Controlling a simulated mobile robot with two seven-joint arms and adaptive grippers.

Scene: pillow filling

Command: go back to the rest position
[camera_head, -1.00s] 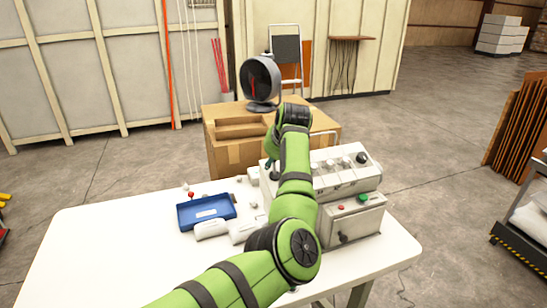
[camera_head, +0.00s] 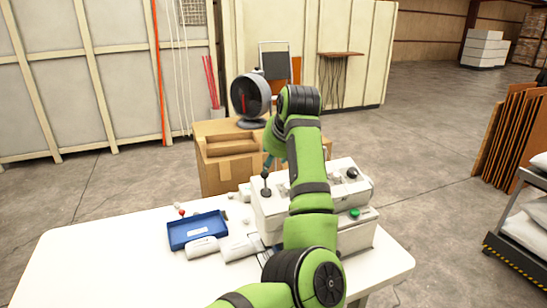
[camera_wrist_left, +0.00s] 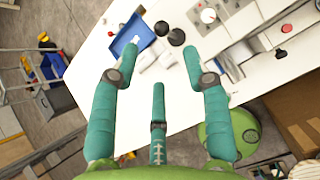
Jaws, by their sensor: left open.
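My left arm is green and reaches across the white table. Its teal-fingered gripper (camera_head: 275,140) shows at the arm's far end, partly hidden behind the arm, in front of the cardboard box. In the left wrist view, my left gripper (camera_wrist_left: 159,68) has its three fingers spread, with nothing between them, above the table. A white-grey machine (camera_head: 268,208) with a black-knobbed lever and a green button stands on the table, partly covered by my arm. My right gripper is in neither view.
A blue tray (camera_head: 197,231) and white rolls (camera_head: 201,247) lie on the white table (camera_head: 90,265), left of the machine. An open cardboard box (camera_head: 216,177) and a black fan (camera_head: 250,97) stand behind. A cart with white sacks (camera_head: 525,220) is at right. The table's left part is clear.

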